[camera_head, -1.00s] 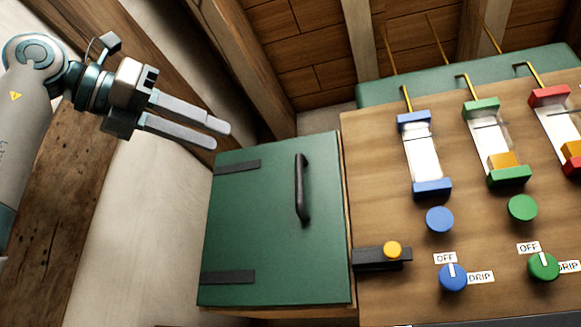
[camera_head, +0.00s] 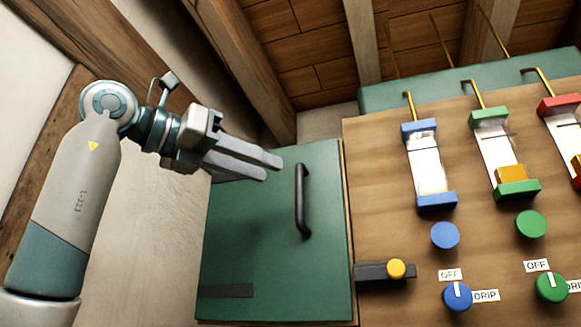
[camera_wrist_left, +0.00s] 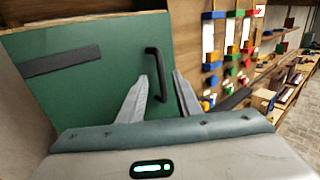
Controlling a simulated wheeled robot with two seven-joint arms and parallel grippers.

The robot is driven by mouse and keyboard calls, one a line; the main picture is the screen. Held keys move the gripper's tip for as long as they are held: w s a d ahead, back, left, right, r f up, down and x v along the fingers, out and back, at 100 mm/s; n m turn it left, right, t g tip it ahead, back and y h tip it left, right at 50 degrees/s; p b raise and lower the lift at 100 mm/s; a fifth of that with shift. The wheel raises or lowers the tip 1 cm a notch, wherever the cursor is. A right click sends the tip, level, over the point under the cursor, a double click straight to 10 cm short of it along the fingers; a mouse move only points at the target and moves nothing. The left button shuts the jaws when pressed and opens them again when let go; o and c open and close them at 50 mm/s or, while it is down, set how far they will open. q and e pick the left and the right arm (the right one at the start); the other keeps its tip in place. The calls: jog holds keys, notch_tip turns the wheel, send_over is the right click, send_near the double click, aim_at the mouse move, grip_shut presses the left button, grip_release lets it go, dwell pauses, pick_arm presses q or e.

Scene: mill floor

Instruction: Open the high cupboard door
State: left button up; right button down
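The green cupboard door (camera_head: 265,255) is shut, with dark hinge straps on its left side and a black vertical bar handle (camera_head: 301,200) near its right edge. My left gripper (camera_head: 275,168) is open and empty, its fingers in front of the door's upper part, a little left of the handle. In the left wrist view the door (camera_wrist_left: 105,85) fills the left, and the handle (camera_wrist_left: 156,75) stands beyond the open fingers (camera_wrist_left: 160,85), apart from them. The upper hinge strap is partly hidden behind the gripper. My right gripper is not in view.
A wooden panel (camera_head: 385,225) right of the door carries a dark latch bar with a yellow knob (camera_head: 396,268), blue and green knobs, and clear tubes with coloured ends. A wooden post (camera_head: 235,70) stands behind. Shelves (camera_wrist_left: 290,75) line the right in the wrist view.

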aim_at(291, 177)
pick_arm(q)
jog(key=shift+p+x, duration=1.4)
jog(key=shift+x, duration=2.25)
jog(key=shift+a, duration=0.1)
grip_shut()
